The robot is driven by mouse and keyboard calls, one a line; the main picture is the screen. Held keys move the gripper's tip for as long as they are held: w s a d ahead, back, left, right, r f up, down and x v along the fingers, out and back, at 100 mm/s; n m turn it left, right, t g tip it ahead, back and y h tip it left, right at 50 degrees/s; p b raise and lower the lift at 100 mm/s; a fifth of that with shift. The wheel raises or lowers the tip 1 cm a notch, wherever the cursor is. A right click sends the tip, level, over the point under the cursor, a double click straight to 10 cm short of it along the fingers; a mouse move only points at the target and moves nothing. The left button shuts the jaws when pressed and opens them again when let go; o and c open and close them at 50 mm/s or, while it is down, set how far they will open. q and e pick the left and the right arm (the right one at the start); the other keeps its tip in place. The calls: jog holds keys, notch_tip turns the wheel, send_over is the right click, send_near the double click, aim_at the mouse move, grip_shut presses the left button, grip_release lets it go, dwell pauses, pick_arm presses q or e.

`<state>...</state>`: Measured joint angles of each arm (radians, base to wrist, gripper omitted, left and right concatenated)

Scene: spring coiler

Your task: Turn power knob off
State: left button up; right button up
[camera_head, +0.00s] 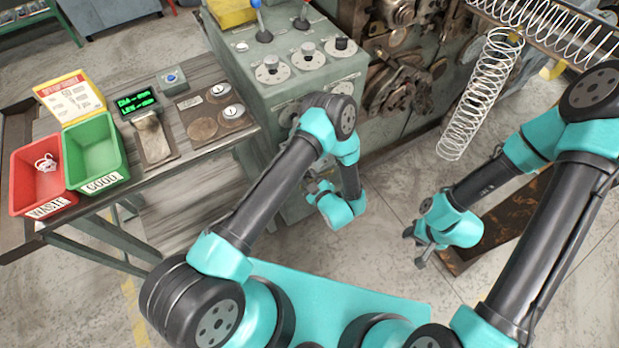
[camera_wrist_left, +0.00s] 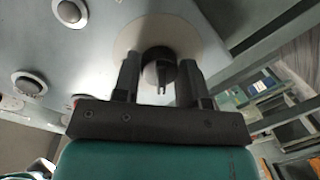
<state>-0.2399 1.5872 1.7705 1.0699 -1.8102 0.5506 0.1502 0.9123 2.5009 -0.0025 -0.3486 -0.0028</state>
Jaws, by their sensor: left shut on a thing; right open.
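The black power knob (camera_wrist_left: 157,66) sits on a pale round plate (camera_wrist_left: 133,40) on the grey-green panel in the left wrist view. My left gripper (camera_wrist_left: 158,82) has one finger on each side of the knob and is shut on it. In the head view my left gripper (camera_head: 316,189) is low at the front of the machine cabinet (camera_head: 262,107), and my arm hides the knob there. My right gripper (camera_head: 424,243) is open and empty over the floor on the right.
Several round buttons (camera_wrist_left: 72,12) are left of the knob. A table (camera_head: 165,172) on the left bears a red bin (camera_head: 33,189) with a small coil, a green bin (camera_head: 95,150), and a lit display (camera_head: 136,103). Large springs (camera_head: 480,95) hang at the upper right.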

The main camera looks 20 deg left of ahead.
dwell(0.3)
pick_arm(q)
jog(key=o, duration=0.9)
jog(key=v, duration=1.7)
jog(key=shift+s+d+r, duration=0.1)
jog(key=shift+s, duration=0.1)
jog(key=w+a+f+m+g+h, duration=0.1)
jog(key=w+a+m+g+h, duration=0.45)
jog(key=w+a+h, duration=0.4)
jog(key=s+a+r+m+g+h, duration=0.1)
jog(key=s+a+r+m+h, duration=0.1)
jog(key=s+a+m, duration=0.1)
jog(key=s+a+r+m+g+h, duration=0.1)
jog(key=s+a+m+g+h, duration=0.1)
jog(key=s+a, duration=0.2)
jog(key=s+a+r+m+g+h, duration=0.2)
jog(key=s+a+m, duration=0.1)
jog(key=s, duration=0.2)
jog(key=shift+s+a+r+m+h, duration=0.25)
jog(key=shift+s+a+r+m, duration=0.1)
jog(key=shift+a+r, duration=0.05)
